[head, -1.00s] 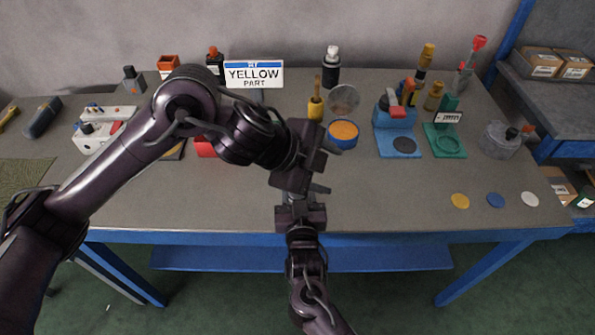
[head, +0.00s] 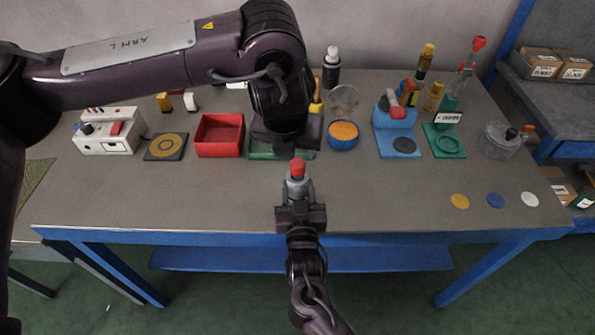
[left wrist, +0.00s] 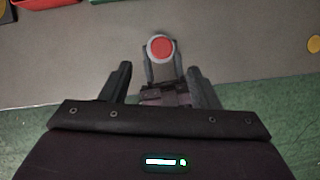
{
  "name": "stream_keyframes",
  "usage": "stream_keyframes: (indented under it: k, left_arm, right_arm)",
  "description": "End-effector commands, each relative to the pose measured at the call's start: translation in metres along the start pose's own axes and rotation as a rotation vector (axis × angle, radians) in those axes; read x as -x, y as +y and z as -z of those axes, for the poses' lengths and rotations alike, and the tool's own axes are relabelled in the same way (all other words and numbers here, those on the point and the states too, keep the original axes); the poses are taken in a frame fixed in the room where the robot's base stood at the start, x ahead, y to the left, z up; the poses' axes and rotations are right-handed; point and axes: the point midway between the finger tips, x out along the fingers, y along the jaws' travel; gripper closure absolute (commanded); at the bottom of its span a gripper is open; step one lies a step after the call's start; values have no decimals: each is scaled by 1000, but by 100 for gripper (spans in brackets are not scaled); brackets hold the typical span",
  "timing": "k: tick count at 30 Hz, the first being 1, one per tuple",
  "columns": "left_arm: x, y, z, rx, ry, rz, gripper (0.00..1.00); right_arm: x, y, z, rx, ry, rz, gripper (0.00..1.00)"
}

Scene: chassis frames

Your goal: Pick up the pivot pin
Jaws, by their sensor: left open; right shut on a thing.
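My right gripper (head: 299,207) is shut on a grey piece with a red cap (head: 297,178), held upright near the front edge of the table. In the left wrist view the red cap (left wrist: 161,48) shows from above with a pale ring around it. I cannot tell whether this is the pivot pin; no other thing is clearly a pivot pin. My left gripper (head: 287,146) is over the green tray, farther back than the held piece. In the left wrist view the left gripper (left wrist: 163,80) is open and empty, its fingers apart.
A blue bowl (head: 343,145) and blue stand (head: 398,147) are at right. The front middle is mostly clear.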

Motion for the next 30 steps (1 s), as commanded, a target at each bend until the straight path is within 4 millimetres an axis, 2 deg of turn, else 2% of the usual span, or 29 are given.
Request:
stream_keyframes:
  k: [4, 13, 21, 30]
  left_arm:
    - [-27, -1, 1, 1, 2, 1, 45]
    - [-54, -1, 0, 3, 1, 2, 45]
    - [-91, -2, -2, 4, 1, 2, 45]
    - [-97, -2, -2, 3, -1, 3, 45]
  right_arm:
    - [0, 0, 0, 0, 1, 0, 87]
    - [0, 0, 0, 0, 0, 0, 87]
    - [0, 0, 0, 0, 0, 0, 87]
    - [0, 0, 0, 0, 0, 0, 87]
